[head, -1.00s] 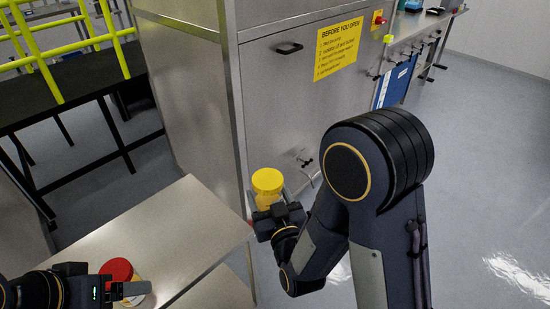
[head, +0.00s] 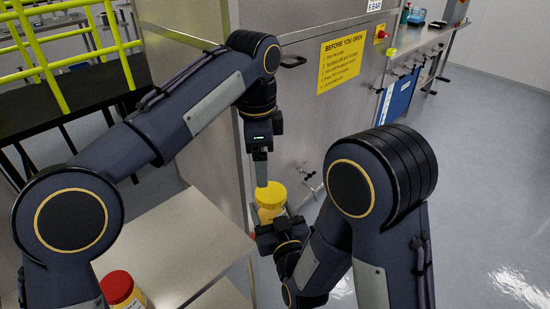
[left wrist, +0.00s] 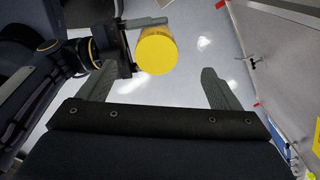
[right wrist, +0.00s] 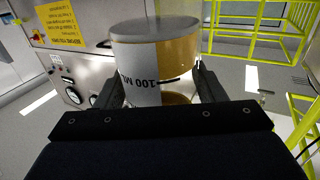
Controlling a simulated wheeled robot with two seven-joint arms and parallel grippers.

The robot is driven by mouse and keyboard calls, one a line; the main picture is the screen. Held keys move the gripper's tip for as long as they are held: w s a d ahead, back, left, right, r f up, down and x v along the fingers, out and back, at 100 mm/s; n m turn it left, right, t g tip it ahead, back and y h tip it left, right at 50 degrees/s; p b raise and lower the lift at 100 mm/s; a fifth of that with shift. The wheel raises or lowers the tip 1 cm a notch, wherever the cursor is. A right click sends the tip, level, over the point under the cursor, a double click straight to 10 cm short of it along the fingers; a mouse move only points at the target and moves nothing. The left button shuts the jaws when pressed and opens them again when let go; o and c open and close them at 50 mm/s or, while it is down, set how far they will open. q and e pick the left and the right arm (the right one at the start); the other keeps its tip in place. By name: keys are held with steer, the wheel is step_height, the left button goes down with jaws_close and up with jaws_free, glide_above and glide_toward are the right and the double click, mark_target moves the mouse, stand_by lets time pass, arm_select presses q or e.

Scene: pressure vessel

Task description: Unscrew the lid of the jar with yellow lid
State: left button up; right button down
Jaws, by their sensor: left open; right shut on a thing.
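The jar with the yellow lid (head: 271,194) is held in the air off the right end of the steel table. My right gripper (head: 268,225) is shut on this jar's body. In the right wrist view, the jar (right wrist: 158,62) sits between the fingers with its label partly showing. My left gripper (head: 261,170) is above the lid, pointing down, with its fingers apart. In the left wrist view, the yellow lid (left wrist: 156,52) lies beyond the open fingers (left wrist: 155,85), toward the left finger's side. Nothing is between the left fingers.
A jar with a red lid (head: 119,288) stands on the steel table (head: 180,240) at lower left. A large steel cabinet (head: 300,130) with a yellow notice (head: 341,62) rises close behind the held jar. Open floor (head: 480,170) lies at right.

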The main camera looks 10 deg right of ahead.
mark_target(270, 187)
arm_select(q)
steer(key=d, duration=0.1)
steer(key=d+f, duration=0.1)
steer(key=shift+d+m, duration=0.3)
steer(key=shift+m, duration=0.1)
steer(key=shift+d+f, duration=0.15)
steer(key=shift+f, duration=0.1)
step_height(270, 187, down, 8)
steer(key=shift+r, duration=0.15)
steer(key=shift+w, duration=0.15)
steer(key=c, duration=1.2)
steer(key=shift+o, duration=0.2)
steer(key=n, duration=0.5)
steer(key=shift+w+a+r, duration=0.1)
steer(key=shift+w+a, duration=0.1)
steer(key=shift+w, duration=0.1)
steer(key=n, duration=0.7)
steer(key=shift+w+a, duration=0.15)
steer(key=shift+a, duration=0.15)
